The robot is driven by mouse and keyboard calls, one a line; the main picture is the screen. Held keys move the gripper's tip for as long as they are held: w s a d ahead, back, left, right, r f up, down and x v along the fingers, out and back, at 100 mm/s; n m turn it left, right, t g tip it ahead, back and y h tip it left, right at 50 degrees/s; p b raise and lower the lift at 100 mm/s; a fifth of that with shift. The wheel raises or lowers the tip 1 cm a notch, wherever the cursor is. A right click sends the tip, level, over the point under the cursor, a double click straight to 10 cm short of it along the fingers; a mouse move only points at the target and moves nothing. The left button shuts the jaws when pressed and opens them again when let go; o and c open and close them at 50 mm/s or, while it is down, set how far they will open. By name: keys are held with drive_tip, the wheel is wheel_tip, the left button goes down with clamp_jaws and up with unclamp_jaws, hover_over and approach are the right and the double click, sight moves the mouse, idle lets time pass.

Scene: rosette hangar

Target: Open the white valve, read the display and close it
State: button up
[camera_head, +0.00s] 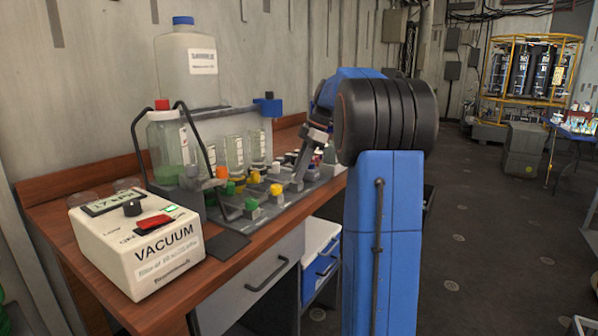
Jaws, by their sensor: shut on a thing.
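My gripper (297,184) points down at the right part of a grey valve manifold (265,213) on the bench. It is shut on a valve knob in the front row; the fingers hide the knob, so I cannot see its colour. Yellow (276,190) and green (251,204) knobs stand to its left in the same row. I cannot pick out the white valve clearly. A white vacuum box (150,262) stands at the bench's near left. Its small display (104,204) faces up, with dark characters too small to read.
Behind the manifold stand clear bottles (234,153) and a large blue-capped jug (190,65). A red-capped bottle (165,145) and black tubes are at the left. The wooden bench (235,262) has a drawer below. Open floor (500,250) lies to the right.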

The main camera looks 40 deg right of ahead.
drive_tip(key=o, duration=1)
drive_tip(key=v, duration=1.7)
drive_tip(key=shift+s+r, duration=0.1)
drive_tip(key=shift+r, duration=0.05)
drive_tip(key=s+a+f+m+h, duration=0.1)
drive_tip(key=s+a+f+m, duration=0.35)
drive_tip(key=a, duration=0.75)
drive_tip(key=s+a+f+m+h, duration=0.25)
drive_tip(key=s+a+f, duration=0.3)
drive_tip(key=a, duration=0.55)
drive_tip(key=s+a+f+m+t, duration=0.1)
drive_tip(key=s+a+f+m, duration=0.1)
drive_tip(key=s+f, duration=0.4)
drive_tip(key=s+a+f+m+t, duration=0.1)
drive_tip(key=s+a+f+m, duration=0.1)
drive_tip(key=s+a+f, duration=0.3)
drive_tip(key=s+a+f+m+t, duration=0.1)
drive_tip(key=s+a+f+m, duration=0.1)
drive_tip(key=s+f, duration=0.7)
drive_tip(key=shift+a+f+h, duration=0.35)
drive_tip(key=shift+a+f, duration=0.45)
drive_tip(key=shift+f, duration=0.2)
